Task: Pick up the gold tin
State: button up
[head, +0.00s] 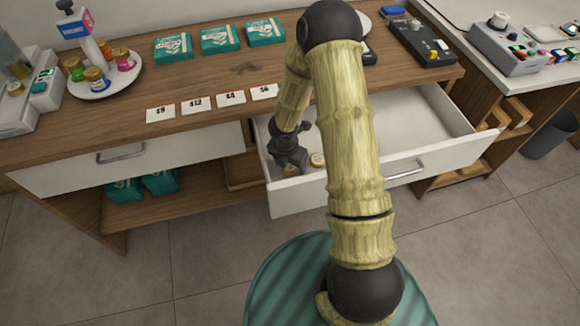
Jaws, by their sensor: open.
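A small round gold tin with a pale lid (317,160) sits in the open white drawer, near its left front corner. A second small gold-coloured round item (291,170) shows partly beneath my gripper, close to the drawer's front panel. My gripper (291,162) is open, pointing down into the left end of the drawer, just left of the pale-lidded tin. It covers part of the lower item, and I cannot tell whether it touches it. My arm hides the middle of the drawer.
The open drawer (420,133) sticks out below the wooden counter (215,75); its right side looks empty. A round white tray (78,88) holds several small coloured jars. Teal boxes (220,40) and price cards (196,104) lie on the counter. A closed drawer (70,172) is at left.

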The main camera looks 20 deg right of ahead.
aim_at(289, 166)
jog(key=c, duration=1.1)
jog(key=shift+o, duration=0.2)
notch_tip(289, 166, up, 10)
jog(key=p, duration=0.4)
